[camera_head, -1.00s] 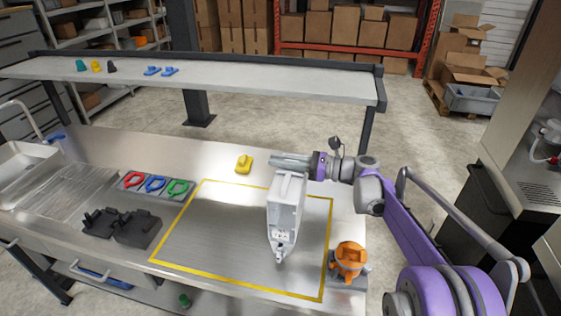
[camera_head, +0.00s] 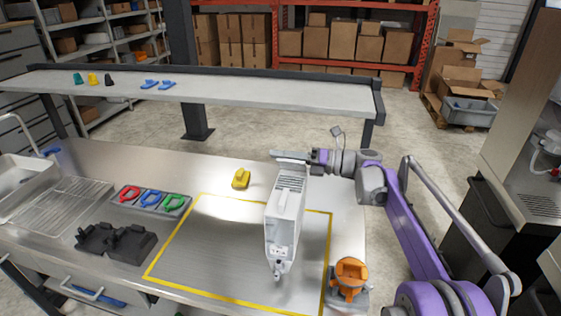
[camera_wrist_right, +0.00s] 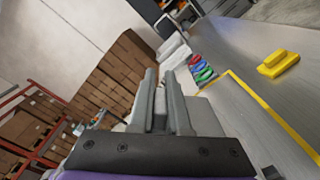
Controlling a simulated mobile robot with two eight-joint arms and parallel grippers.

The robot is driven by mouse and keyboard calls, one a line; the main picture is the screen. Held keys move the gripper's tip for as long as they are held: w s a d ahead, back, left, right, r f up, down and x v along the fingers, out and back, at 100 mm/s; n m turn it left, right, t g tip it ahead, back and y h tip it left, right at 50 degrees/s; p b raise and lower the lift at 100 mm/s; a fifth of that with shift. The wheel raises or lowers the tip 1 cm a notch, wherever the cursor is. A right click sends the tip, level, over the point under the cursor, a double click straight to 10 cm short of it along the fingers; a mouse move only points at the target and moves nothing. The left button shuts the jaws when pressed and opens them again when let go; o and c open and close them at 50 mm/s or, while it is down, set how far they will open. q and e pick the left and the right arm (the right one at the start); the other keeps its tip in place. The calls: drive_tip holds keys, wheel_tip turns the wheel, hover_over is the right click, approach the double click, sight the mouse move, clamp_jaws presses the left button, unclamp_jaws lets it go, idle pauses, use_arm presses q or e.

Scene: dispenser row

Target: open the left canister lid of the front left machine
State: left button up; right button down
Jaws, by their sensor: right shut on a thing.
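One white, upright machine (camera_head: 284,222) stands in or over the yellow-outlined area of the metal bench, its narrow nose towards the front. Its top shows dark slats. I cannot tell a left canister lid apart on it. My right gripper (camera_head: 290,157) is at the machine's upper rear edge, reaching in from the right. In the right wrist view my right gripper (camera_wrist_right: 162,78) is shut on a grey part between its fingers. Which part of the machine this is, and whether the base touches the bench, I cannot tell. My left gripper is not in view.
An orange device (camera_head: 350,275) stands right of the outline. A yellow block (camera_head: 241,179), a tray of coloured rings (camera_head: 153,198) and black holders (camera_head: 116,240) lie to the left. A raised shelf (camera_head: 230,92) runs behind. The outlined area's left half is clear.

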drive_tip(key=m, duration=0.1)
drive_tip(key=w+m, duration=0.1)
drive_tip(key=m, duration=0.1)
drive_tip(key=w+m, duration=0.1)
drive_tip(key=shift+w+d+r, duration=0.2)
drive_tip(key=shift+d+r, duration=0.05)
drive_tip(key=shift+d, duration=0.15)
drive_tip(key=shift+w+d+f+m, duration=0.15)
drive_tip(key=shift+w+m, duration=0.3)
drive_tip(key=shift+m, duration=0.55)
drive_tip(key=shift+w+d+m, duration=0.15)
drive_tip(key=shift+w+m, duration=0.3)
drive_tip(key=shift+m, duration=0.55)
drive_tip(key=c, duration=0.9)
unclamp_jaws()
drive_tip(key=b+v, duration=0.1)
drive_tip(key=v, duration=1)
